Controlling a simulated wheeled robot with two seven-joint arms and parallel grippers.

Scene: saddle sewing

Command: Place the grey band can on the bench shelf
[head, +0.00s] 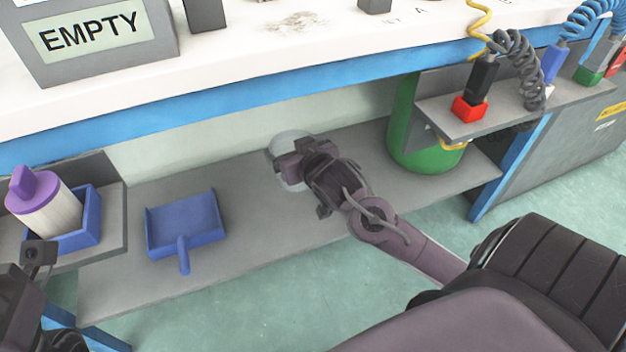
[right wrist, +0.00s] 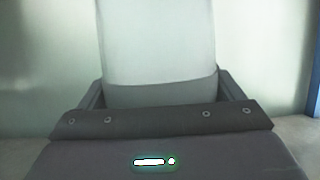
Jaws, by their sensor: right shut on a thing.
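The grey band can (right wrist: 158,45) is pale with a darker grey band near its lower part, and it fills the middle of the right wrist view. In the head view its pale rounded body (head: 292,181) shows partly behind my right gripper (head: 284,160). My right gripper is shut on the can. The can is over the bench shelf (head: 250,215), the long grey lower board under the workbench. I cannot tell whether the can touches the shelf. Part of my left arm shows at the lower left in the head view, but its fingertips do not show.
A blue dustpan (head: 183,224) lies on the shelf to the left. A green cylinder (head: 405,130) stands to the right. The workbench edge (head: 230,95) overhangs the shelf.

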